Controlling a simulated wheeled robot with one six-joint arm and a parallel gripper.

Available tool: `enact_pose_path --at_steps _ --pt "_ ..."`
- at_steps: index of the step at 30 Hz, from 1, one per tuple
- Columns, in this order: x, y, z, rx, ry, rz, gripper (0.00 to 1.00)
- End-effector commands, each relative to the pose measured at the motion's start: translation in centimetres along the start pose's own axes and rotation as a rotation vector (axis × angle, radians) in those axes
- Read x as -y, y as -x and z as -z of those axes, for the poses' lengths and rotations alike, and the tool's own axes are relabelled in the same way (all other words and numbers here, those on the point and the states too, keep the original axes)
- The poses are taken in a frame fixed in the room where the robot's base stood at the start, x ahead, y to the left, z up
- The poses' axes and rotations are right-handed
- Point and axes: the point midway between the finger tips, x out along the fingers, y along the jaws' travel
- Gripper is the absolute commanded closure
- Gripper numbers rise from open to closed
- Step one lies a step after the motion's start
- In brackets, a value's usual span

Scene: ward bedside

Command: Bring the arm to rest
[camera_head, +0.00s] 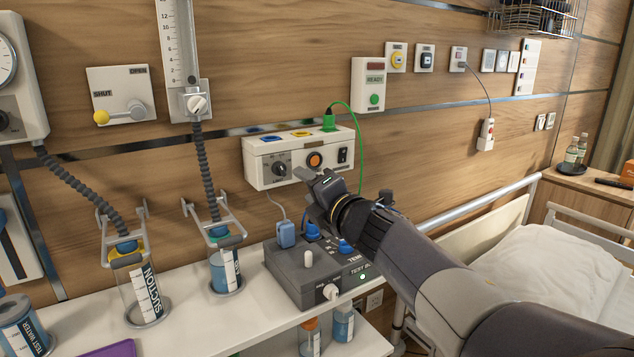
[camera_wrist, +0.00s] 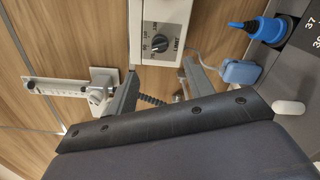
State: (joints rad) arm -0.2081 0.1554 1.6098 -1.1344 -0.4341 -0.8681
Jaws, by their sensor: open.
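My arm (camera_head: 430,262) reaches from the lower right of the head view up toward the wall. My gripper (camera_head: 308,188) is at its end, just in front of and below the white wall box (camera_head: 262,166) with a dial and an orange button. In the wrist view my gripper (camera_wrist: 165,72) shows two grey fingers spread apart with nothing between them. The wall box's dial (camera_wrist: 159,43) shows beyond the gap. I cannot tell the exact distance from fingers to box.
A grey test box (camera_head: 290,272) with blue plugs stands on the white shelf below my gripper. Suction jars (camera_head: 137,292) stand left of it. A green cable (camera_head: 358,130) hangs from the wall box. A bed (camera_head: 560,270) with a rail lies at right.

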Motion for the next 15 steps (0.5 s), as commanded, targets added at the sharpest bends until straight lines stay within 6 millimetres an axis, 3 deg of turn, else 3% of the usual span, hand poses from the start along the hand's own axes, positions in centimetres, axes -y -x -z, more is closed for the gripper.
enact_pose_path --at_steps 15 --pt "0.0 -7.7 0.0 -0.001 0.0 0.0 0.5"
